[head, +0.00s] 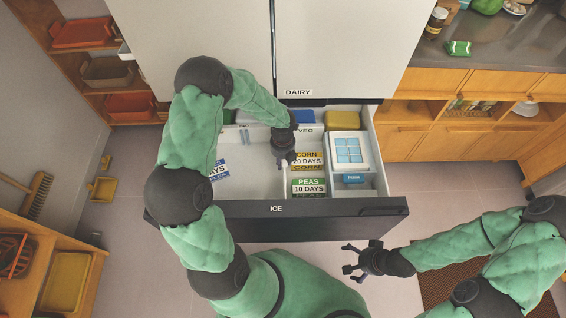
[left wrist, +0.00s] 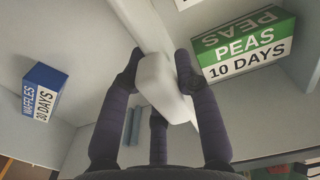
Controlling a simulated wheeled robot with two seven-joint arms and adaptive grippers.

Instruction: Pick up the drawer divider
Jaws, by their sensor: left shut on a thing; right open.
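The drawer divider is a thin white piece (head: 294,183) in the open freezer drawer (head: 240,209) marked ICE. In the left wrist view the white divider (left wrist: 165,84) runs between my fingers, with a rounded end towards the camera. My left gripper (head: 286,160) reaches down into the drawer and is shut on the divider; its dark fingers (left wrist: 155,75) lie on both sides of it. I cannot tell whether the divider is clear of the drawer floor. My right gripper (head: 350,259) is open and empty, in front of the drawer at the lower right.
A green PEAS box (head: 309,187) and a yellow CORN box (head: 308,159) stand just right of the divider. A blue WAFFLES box (left wrist: 43,90) lies to its left. An ice tray (head: 348,151) sits at the drawer's right. The drawer's left part has bare floor.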

